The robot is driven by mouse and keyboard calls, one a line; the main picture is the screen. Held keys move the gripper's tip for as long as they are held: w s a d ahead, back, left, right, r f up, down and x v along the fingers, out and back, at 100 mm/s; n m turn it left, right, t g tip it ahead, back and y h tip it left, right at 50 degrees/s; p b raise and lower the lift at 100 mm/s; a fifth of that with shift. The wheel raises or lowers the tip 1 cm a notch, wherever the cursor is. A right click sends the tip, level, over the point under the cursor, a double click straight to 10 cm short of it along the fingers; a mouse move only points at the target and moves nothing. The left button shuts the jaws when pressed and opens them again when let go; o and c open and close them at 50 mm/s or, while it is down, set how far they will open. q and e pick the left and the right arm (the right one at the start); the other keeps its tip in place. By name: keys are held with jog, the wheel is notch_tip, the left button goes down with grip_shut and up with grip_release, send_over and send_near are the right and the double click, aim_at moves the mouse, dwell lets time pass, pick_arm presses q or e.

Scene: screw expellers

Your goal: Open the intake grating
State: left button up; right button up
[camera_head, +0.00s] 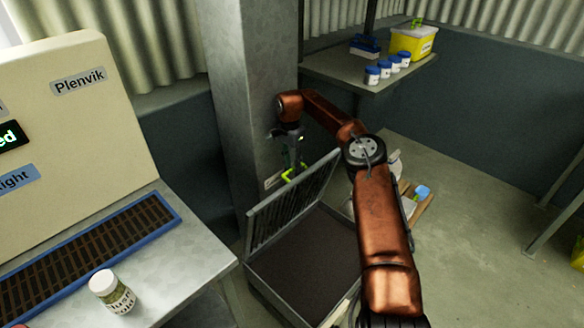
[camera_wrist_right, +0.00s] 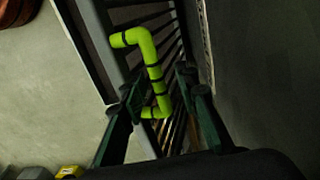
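The intake grating (camera_head: 290,207) is a grey framed lid with dark slats. It stands raised and tilted along the back left edge of the grey intake box (camera_head: 262,284), whose dark interior shows. Its bright green handle (camera_head: 287,174) is on the far side, partly hidden by the grating. My right gripper (camera_head: 293,150) is behind the grating, close to the handle. In the right wrist view the green handle (camera_wrist_right: 154,70) lies between the fingers of my right gripper (camera_wrist_right: 160,92). The fingers stand apart with gaps beside the handle. My left gripper is out of view.
A grey pillar (camera_head: 250,90) stands close behind my right gripper. At left is a beige Plenvik machine (camera_head: 70,130) with a blue-framed grate and a labelled jar (camera_head: 111,291). A shelf (camera_head: 335,68) at the back holds jars and a yellow bin (camera_head: 413,42). The floor at right is mostly clear.

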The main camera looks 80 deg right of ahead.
jog(key=shift+d+f, duration=0.1)
jog(key=shift+d, duration=0.1)
notch_tip(320, 180, up, 12)
jog(key=shift+w, duration=0.4)
dwell(0.4)
jog(key=shift+a, duration=0.1)
dwell(0.6)
